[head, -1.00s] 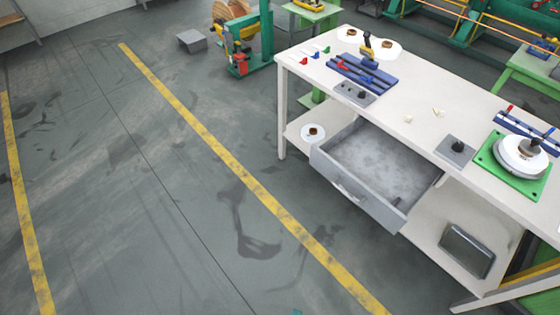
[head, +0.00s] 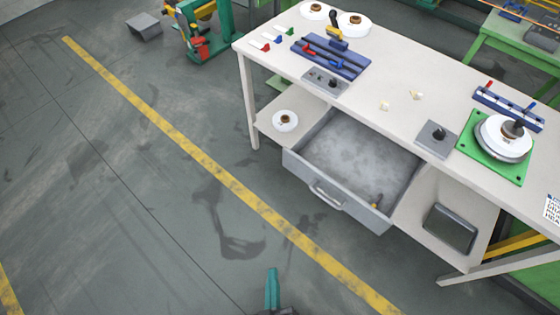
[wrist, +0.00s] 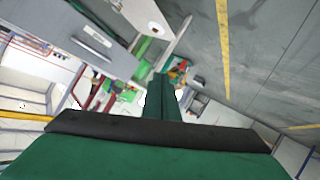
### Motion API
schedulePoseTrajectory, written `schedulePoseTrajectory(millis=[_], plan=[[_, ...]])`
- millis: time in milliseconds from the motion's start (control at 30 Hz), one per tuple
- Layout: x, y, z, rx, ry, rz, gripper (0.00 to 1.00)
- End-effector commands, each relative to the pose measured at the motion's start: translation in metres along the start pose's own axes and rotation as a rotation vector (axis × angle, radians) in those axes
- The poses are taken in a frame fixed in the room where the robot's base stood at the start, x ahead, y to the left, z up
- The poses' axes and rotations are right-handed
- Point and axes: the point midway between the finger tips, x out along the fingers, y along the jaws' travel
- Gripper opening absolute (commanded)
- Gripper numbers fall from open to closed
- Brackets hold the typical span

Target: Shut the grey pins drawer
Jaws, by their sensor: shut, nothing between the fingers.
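In the wrist view a grey panel with a bar handle, which looks like the drawer front (wrist: 108,40), is at upper left. My gripper (head: 272,282) is at the bottom of the head view, in front of and apart from the drawer. In the wrist view its green fingers (wrist: 160,98) are together and empty.
The white bench (head: 395,125) holds a blue rack (head: 330,58), a green plate with a spool (head: 490,160) and small boxes. A lower shelf bears a white spool (head: 285,121) and a dark tray (head: 450,228). The floor before the drawer is clear, with a yellow line.

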Motion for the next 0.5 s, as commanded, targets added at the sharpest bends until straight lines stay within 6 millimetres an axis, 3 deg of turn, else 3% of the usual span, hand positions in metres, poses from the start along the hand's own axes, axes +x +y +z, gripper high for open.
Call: schedulePoseTrajectory(millis=[100,300,500], plan=[[0.046,-0.027,0.031,-0.317,-0.078,-0.055,0.0],[0.114,-0.046,0.069,-0.854,-0.216,-0.099,0.0],[0.178,-0.046,0.068,-1.385,-0.355,-0.084,0.0]])
